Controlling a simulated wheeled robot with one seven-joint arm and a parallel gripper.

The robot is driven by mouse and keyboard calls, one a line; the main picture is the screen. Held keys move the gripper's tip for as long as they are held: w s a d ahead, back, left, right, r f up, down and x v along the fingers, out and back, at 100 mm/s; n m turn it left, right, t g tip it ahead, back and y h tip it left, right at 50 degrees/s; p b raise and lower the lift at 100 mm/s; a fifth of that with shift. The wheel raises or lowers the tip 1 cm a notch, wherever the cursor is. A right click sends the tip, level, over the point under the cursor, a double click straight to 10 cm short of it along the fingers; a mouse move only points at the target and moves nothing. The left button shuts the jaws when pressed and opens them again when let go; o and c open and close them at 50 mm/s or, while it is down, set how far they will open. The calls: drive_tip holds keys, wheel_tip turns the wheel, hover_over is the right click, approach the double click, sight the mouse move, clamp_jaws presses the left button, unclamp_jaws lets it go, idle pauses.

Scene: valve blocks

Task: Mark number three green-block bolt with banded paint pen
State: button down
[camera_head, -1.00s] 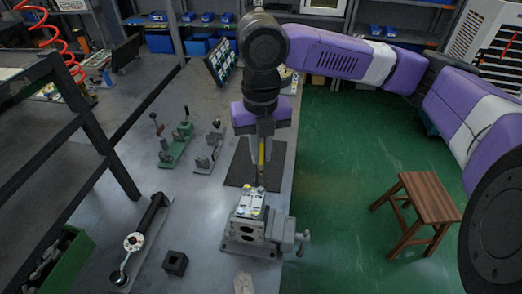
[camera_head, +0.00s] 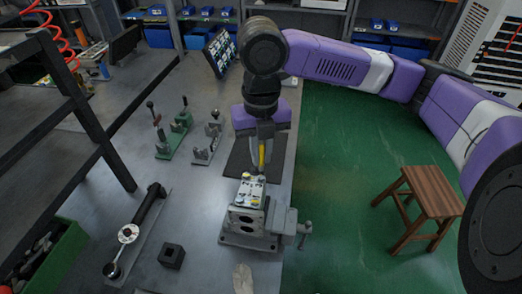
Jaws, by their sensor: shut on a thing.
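My gripper (camera_head: 264,146) points down over the bench and is shut on a yellow paint pen (camera_head: 262,157). The pen's lower end is at the far edge of a valve block (camera_head: 246,197); whether it touches a bolt I cannot tell. The block has a pale top face with several small bolts and yellow marks, and sits in a grey vise (camera_head: 248,240). Bolt numbers, the pen's bands and any green colour on the block are too small to make out.
A dark mat (camera_head: 238,165) lies behind the block. Green (camera_head: 180,138) and grey (camera_head: 207,145) clamp fixtures stand at the left rear. A black square block (camera_head: 172,256) and a long black-handled tool (camera_head: 140,225) lie at left. A wooden stool (camera_head: 425,195) stands on the green floor.

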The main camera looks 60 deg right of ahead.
drive_tip(key=shift+f, duration=0.3)
idle(0.6)
idle(0.4)
wheel_tip(320, 180, up, 5)
drive_tip(key=p, duration=0.3)
drive_tip(key=shift+r+p, duration=0.1)
drive_tip(key=shift+p, duration=0.25)
